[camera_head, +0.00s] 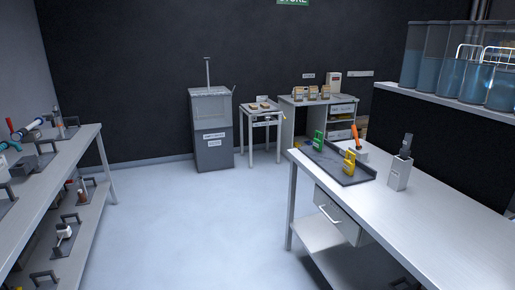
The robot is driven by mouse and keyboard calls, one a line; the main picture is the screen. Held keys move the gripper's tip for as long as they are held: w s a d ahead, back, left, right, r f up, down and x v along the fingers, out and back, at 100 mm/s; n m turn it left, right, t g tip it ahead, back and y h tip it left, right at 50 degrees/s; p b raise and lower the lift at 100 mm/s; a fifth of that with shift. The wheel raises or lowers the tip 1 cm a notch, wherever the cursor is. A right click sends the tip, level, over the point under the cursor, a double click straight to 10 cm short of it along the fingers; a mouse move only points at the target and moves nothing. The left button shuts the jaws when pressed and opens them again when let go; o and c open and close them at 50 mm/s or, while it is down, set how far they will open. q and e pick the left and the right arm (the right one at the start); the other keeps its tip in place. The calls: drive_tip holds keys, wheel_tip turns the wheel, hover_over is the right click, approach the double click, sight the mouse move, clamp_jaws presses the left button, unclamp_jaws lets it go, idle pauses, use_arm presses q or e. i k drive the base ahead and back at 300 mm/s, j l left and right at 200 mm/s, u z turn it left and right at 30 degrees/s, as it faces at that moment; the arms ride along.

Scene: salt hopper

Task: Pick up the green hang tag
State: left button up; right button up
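The green hang tag (318,141) stands upright near the far left end of a dark tray (333,165). The tray lies on the white workbench (432,222) at the right. A yellow hang tag (349,164) stands nearer to me on the same tray, apart from the green one. Neither of my grippers shows in the head view.
An orange-handled tool (356,133) in a white holder and a pale container (399,172) stand beside the tray. A shelf with blue-filled jars (447,72) rises behind. A grey hopper (212,130) stands at the back. The floor (200,225) between the benches is clear.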

sight(318, 143)
drive_tip(key=i, duration=0.65)
drive_tip(key=i+z, duration=0.15)
drive_tip(key=i, duration=0.5)
drive_tip(key=i+j, duration=0.2)
drive_tip(key=i, duration=0.45)
drive_tip(key=l+z, duration=0.05)
